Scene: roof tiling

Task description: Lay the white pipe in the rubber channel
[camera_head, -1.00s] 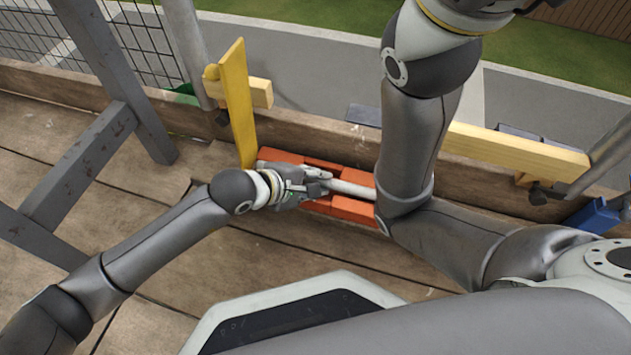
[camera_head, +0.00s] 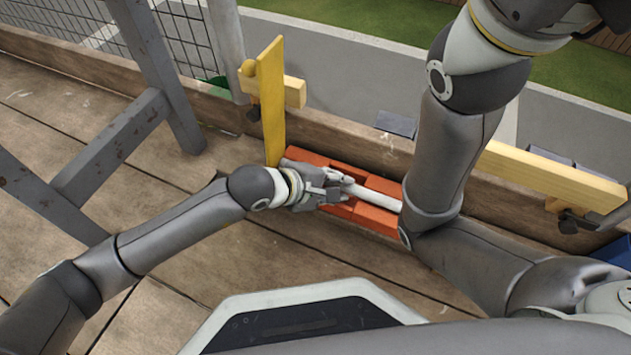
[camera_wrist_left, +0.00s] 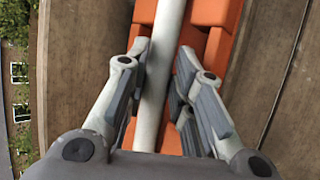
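The white pipe (camera_head: 376,197) lies lengthwise along the orange-red channel piece (camera_head: 372,219), with orange parts on both sides of it. It also shows in the left wrist view (camera_wrist_left: 158,75), running between the fingers of my left gripper (camera_wrist_left: 160,72). In the head view my left gripper (camera_head: 342,187) is at the pipe's left part. Its fingers stand apart around the pipe, with a gap on the right side in the wrist view. The left finger is very close to the pipe; contact is unclear. My right gripper is out of view.
A yellow upright board (camera_head: 272,105) stands just left of the channel piece. A wooden edge board (camera_head: 350,143) runs behind it, with a yellow rail (camera_head: 550,175) at right. A grey metal frame (camera_head: 110,145) stands at left. The plank floor (camera_head: 60,110) has free room.

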